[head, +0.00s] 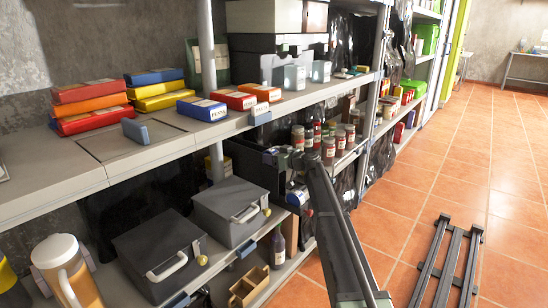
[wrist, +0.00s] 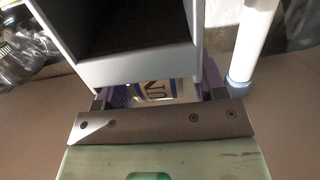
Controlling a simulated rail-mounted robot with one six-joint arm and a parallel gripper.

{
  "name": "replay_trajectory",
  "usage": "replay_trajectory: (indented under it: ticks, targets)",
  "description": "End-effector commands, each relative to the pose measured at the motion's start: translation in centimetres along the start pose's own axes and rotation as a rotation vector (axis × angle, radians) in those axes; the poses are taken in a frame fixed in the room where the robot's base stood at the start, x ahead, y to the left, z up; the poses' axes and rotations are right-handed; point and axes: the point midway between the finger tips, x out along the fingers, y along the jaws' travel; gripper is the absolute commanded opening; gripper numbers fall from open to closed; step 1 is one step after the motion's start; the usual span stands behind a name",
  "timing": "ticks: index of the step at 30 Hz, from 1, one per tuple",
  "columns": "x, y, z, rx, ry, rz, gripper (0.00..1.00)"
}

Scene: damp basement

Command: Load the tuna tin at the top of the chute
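In the wrist view a tin (wrist: 170,88) with a white, gold and blue label reading "UN" sits between the fingers of my gripper (wrist: 158,94). The fingers appear shut on its two sides; its far part is hidden. A grey box-like frame with a dark hollow, seemingly the chute (wrist: 138,72), stands directly beyond the tin. I cannot tell whether they touch. In the head view my gripper (head: 283,157) is at the shelving, just below the upper shelf's front edge. The tin and chute cannot be made out clearly there.
The upper shelf (head: 235,122) above my gripper carries several coloured boxes. Jars (head: 328,148) stand close to its right. Grey lidded boxes (head: 230,208) stand on the shelf below. A white post (wrist: 250,45) rises to the right in the wrist view.

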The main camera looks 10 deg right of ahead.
Motion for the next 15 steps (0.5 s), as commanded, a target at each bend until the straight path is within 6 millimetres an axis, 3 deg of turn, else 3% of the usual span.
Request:
replay_trajectory:
  ticks: [10, 15]
  targets:
    - [-0.4, 0.0, 0.0, 0.0, 0.0, 0.0, 0.7]
    - [-3.6, -0.2, -0.1, 0.0, 0.0, 0.002, 0.7]
